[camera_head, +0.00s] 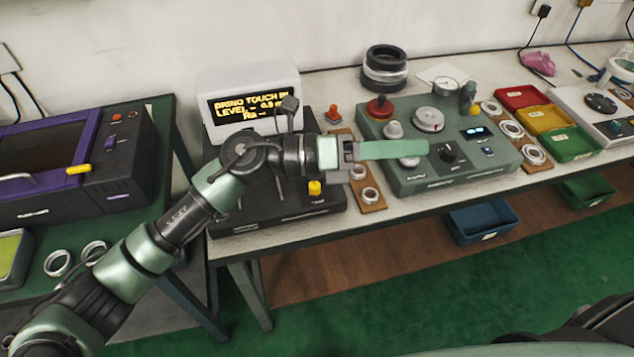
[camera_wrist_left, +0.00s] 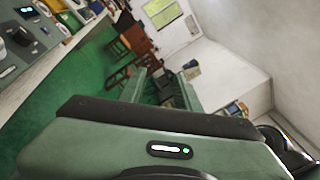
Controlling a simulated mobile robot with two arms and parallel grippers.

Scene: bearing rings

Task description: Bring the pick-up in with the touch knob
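A white display box (camera_head: 250,77) stands at the back of a black instrument (camera_head: 275,205). Its orange text reads "BRING TOUCH IN", with a level near 0.9 and a blank Ra line. A yellow knob (camera_head: 315,188) sits on the front right of the black instrument. The pick-up is not clearly visible; my left arm covers much of the instrument. My left gripper (camera_head: 425,149) points right, above the green console, away from the yellow knob. In the left wrist view its two fingers (camera_wrist_left: 162,88) stand apart with nothing between them. My right gripper is out of view.
The green console (camera_head: 405,182) carries a black knob (camera_head: 448,153) and a red button (camera_head: 379,108). Ring boards flank it. Red (camera_head: 521,98), yellow (camera_head: 547,118) and green (camera_head: 572,144) trays stand right. Dark rings (camera_head: 385,68) are stacked behind. A purple-framed machine (camera_head: 60,160) stands left.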

